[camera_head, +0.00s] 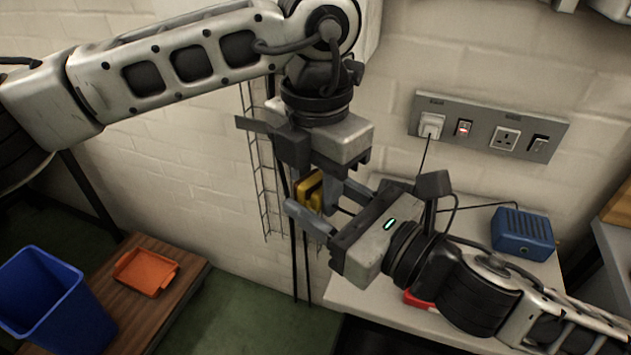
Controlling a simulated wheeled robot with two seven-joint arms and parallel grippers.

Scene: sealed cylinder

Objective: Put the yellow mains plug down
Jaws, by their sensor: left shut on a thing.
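The yellow mains plug (308,194) is near the middle of the head view, in the air in front of the wall. My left gripper (318,186) points down from above and is shut on it. My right gripper (314,202) comes in from the lower right, with its fingers apart close to the plug. The fingers overlap in this view, so I cannot tell whether the right ones touch the plug. Part of the plug is hidden by the fingers.
A wall socket panel (474,128) holds a white plug (431,124). A blue box (522,233) stands on the pale bench (478,279). At lower left, an orange tray (146,271) lies on a wooden table (186,262), beside a blue bin (52,305). A red object (417,300) shows under my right arm.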

